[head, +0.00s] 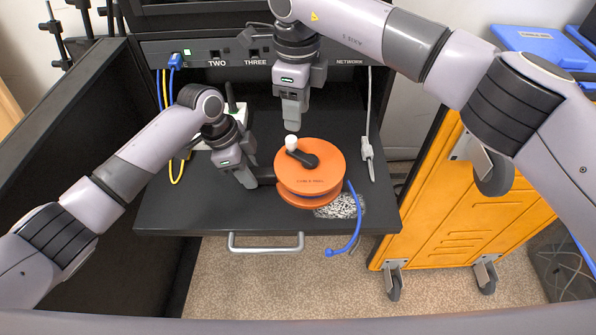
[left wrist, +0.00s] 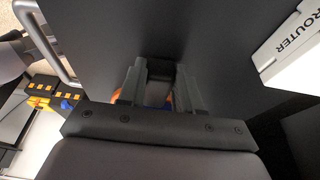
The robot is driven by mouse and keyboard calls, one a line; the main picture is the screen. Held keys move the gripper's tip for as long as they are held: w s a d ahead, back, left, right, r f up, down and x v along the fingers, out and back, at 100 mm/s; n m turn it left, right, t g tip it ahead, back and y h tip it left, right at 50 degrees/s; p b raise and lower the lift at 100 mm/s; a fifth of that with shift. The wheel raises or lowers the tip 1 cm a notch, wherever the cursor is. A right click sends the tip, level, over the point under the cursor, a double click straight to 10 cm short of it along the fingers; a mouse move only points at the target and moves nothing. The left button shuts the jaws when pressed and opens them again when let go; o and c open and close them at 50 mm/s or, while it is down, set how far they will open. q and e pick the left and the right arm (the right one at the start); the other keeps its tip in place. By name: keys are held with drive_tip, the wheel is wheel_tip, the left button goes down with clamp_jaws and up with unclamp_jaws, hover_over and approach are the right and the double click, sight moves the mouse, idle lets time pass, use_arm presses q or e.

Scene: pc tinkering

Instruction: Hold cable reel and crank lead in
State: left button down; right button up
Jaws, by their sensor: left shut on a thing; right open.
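The orange cable reel (head: 318,177) sits on the black shelf (head: 200,205). Its black crank (head: 304,158) lies across the top and ends in a white knob (head: 291,142). A blue lead (head: 353,225) comes off the reel's right side and hangs over the shelf's front edge. My left gripper (head: 250,181) is at the reel's left side, shut on the dark handle (head: 266,174) beside the reel; in the left wrist view a dark block (left wrist: 185,76) shows between its fingers. My right gripper (head: 291,122) is open and empty, just above and behind the white knob.
A panel labelled TWO, THREE and NETWORK (head: 350,61) stands behind the shelf. A white router (left wrist: 292,42) shows in the left wrist view. A grey cable with a plug (head: 367,148) hangs at the right. An orange cabinet (head: 455,205) stands right. A silver handle (head: 266,246) fronts the shelf.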

sight(291, 138)
use_arm(q)
drive_tip(key=shift+f, duration=0.1)
use_arm(e)
drive_tip(key=n, duration=0.1)
drive_tip(key=a+n, duration=0.1)
drive_tip(key=n, duration=0.1)
drive_tip(key=shift+w+r, duration=0.2)
drive_tip(key=shift+w, duration=0.15)
drive_tip(key=shift+f, duration=0.1)
use_arm(q)
drive_tip(key=shift+s+a, duration=0.1)
use_arm(e)
drive_tip(key=shift+f, duration=3.4)
